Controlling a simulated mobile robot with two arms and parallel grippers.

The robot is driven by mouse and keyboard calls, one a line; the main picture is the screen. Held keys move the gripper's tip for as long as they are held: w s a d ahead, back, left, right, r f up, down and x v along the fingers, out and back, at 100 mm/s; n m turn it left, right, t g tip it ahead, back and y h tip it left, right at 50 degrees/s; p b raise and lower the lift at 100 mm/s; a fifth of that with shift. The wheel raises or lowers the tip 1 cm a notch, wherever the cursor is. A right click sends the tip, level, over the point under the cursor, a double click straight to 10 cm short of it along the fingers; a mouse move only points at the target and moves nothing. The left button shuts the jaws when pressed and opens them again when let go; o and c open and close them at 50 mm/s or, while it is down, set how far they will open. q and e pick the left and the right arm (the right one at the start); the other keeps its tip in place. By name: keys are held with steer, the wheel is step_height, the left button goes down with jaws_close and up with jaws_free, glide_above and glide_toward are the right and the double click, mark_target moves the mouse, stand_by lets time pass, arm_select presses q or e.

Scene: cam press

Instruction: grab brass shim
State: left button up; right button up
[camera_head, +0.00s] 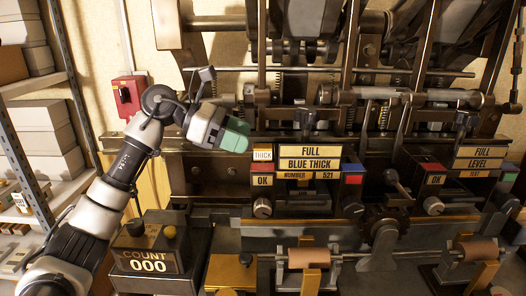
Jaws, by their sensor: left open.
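My left gripper (236,134), with green fingertips, is raised in front of the press, left of the "FULL BLUE THICK" sign. It is open, and no object shows between its fingers. I cannot tell for certain which thing is the brass shim. A brass-coloured block (224,275) with a dark knob sits at the bottom centre-left, well below the gripper. Upright brass-coloured pieces also stand by the copper rollers, one at the centre (311,279) and one at the right (483,277). My right gripper is not in view.
The sign panel (308,164) and a "FULL LEVEL" sign (482,158) face me on the press. A counter box (148,264) reading 000 stands at the lower left. A shelf with boxes (40,130) fills the left side. Rods and levers crowd the press.

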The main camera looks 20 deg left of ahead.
mark_target(264, 146)
arm_select(q)
steer(key=p+x, duration=0.3)
steer(key=x, duration=0.2)
steer(key=shift+d+f, duration=0.15)
steer(key=shift+d, duration=0.05)
steer(key=shift+w+d+f, duration=0.1)
steer(key=shift+d+f, duration=0.1)
steer(key=shift+d, duration=0.1)
steer(key=shift+w+a, duration=0.1)
steer(key=shift+a, duration=0.05)
steer(key=c, duration=1)
